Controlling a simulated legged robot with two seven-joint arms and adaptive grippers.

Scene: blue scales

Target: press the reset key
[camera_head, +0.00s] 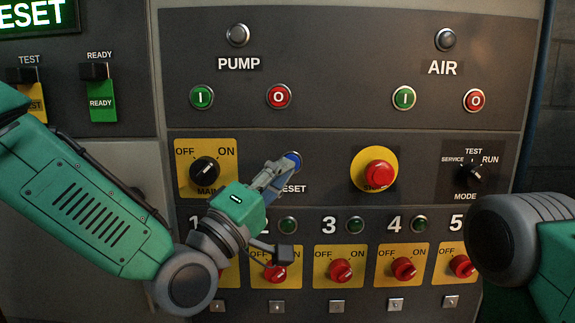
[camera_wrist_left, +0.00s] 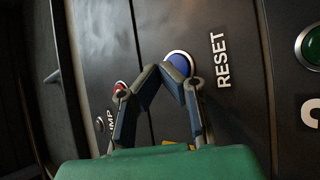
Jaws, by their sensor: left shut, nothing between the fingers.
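In the left wrist view the closed fingertips (camera_wrist_left: 160,70) overlap the button's near edge. I cannot tell whether they touch it. The gripper hides part of the label. My right arm shows at the right edge, its gripper out of view.
A red emergency-stop button (camera_head: 380,173) on a yellow disc is right of the reset key. The MAIN switch (camera_head: 204,170) is left of it. Numbered red rotary switches (camera_head: 340,270) run below. A green-lit display (camera_head: 35,15) reading "ESET" is at the top left.

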